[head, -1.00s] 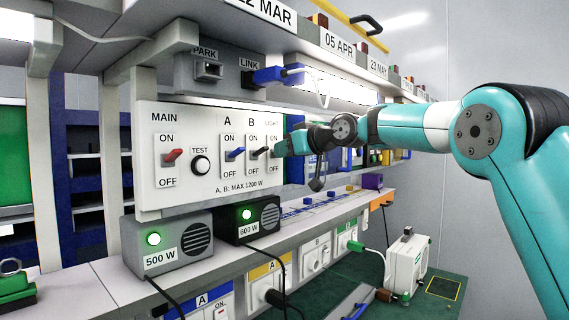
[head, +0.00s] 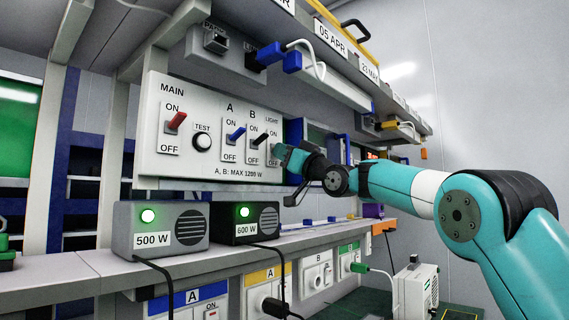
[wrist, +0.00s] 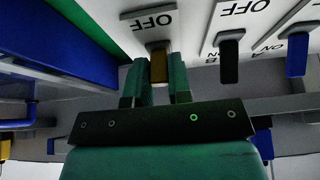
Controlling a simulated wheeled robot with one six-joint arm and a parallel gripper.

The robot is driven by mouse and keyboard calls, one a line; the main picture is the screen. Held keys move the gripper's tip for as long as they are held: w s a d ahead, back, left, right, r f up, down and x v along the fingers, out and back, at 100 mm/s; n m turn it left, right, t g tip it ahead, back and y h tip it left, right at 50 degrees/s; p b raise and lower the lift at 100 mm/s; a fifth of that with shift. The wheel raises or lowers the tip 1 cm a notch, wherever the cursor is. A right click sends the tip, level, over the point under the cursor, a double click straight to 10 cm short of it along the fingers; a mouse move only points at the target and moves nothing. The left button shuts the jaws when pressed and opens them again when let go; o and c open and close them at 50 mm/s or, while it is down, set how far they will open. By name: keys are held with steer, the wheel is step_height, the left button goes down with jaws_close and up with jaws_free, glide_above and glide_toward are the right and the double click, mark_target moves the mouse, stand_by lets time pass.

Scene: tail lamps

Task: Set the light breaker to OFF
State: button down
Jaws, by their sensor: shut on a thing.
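The white breaker panel (head: 230,173) carries the MAIN, A, B and LIGHT switches. The LIGHT breaker (head: 273,135) is at its right end, its lever hidden behind my gripper (head: 283,154) in the head view. In the wrist view, seen upside down, the brown-yellow LIGHT lever (wrist: 158,66) sits between the green fingertips of my gripper (wrist: 160,82), which is shut on it. An OFF label shows just above it there. I cannot tell for certain which way this lever is tilted. The red MAIN lever, blue A lever and black B lever point up toward ON.
The black B lever (wrist: 229,60) is close beside my gripper. The 500 W box (head: 160,229) and 600 W box (head: 245,222), both with lit green lamps, stand on the ledge below. A shelf with a blue plug (head: 270,53) overhangs the panel.

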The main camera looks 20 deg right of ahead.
steer(key=shift+f, duration=0.1)
stand_by(0.3)
steer(key=c, duration=1)
jaws_free()
steer(key=shift+c, duration=0.2)
steer(key=shift+s, duration=0.1)
steer(key=b+v, duration=0.8)
steer(key=v, duration=0.9)
steer(key=shift+f, duration=0.25)
steer(key=shift+d, duration=0.1)
